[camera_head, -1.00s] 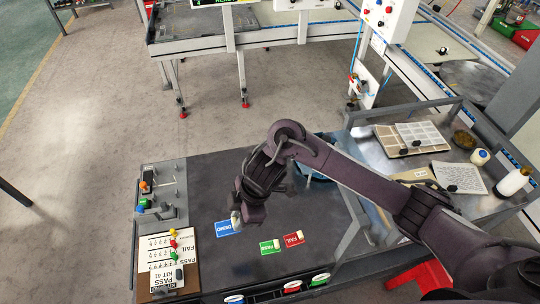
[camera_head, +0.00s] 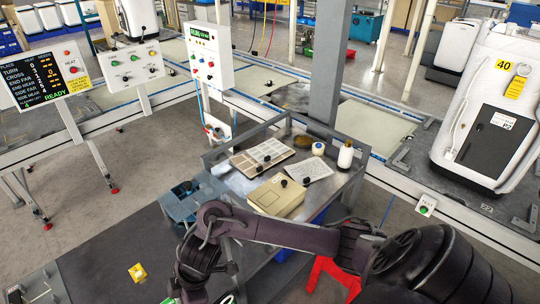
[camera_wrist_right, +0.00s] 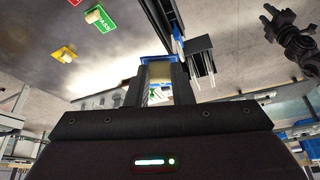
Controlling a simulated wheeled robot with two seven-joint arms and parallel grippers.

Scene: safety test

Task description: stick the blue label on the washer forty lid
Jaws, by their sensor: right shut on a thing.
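The white washer marked 40 (camera_head: 462,105) stands at the right of the head view. Its face has a dark panel (camera_head: 488,146) with a small white tag, and a yellow tag sits near its top. I cannot tell which part is its lid. My right gripper (camera_wrist_right: 160,82) is shut on the blue label (camera_wrist_right: 149,60), whose blue edge shows between the fingertips in the wrist view. In the head view my right arm reaches in from the right, and its gripper is low in the picture, apart from the washer. My left gripper is not in the head view.
The green PASS label (camera_wrist_right: 100,18) and a yellow label (camera_wrist_right: 64,55) lie on the dark worktop. A grey cart (camera_head: 345,185) with sheets, a beige folder (camera_head: 276,196) and a white bottle (camera_head: 345,156) stands between my arm and the washer. A red stool (camera_head: 330,272) is below.

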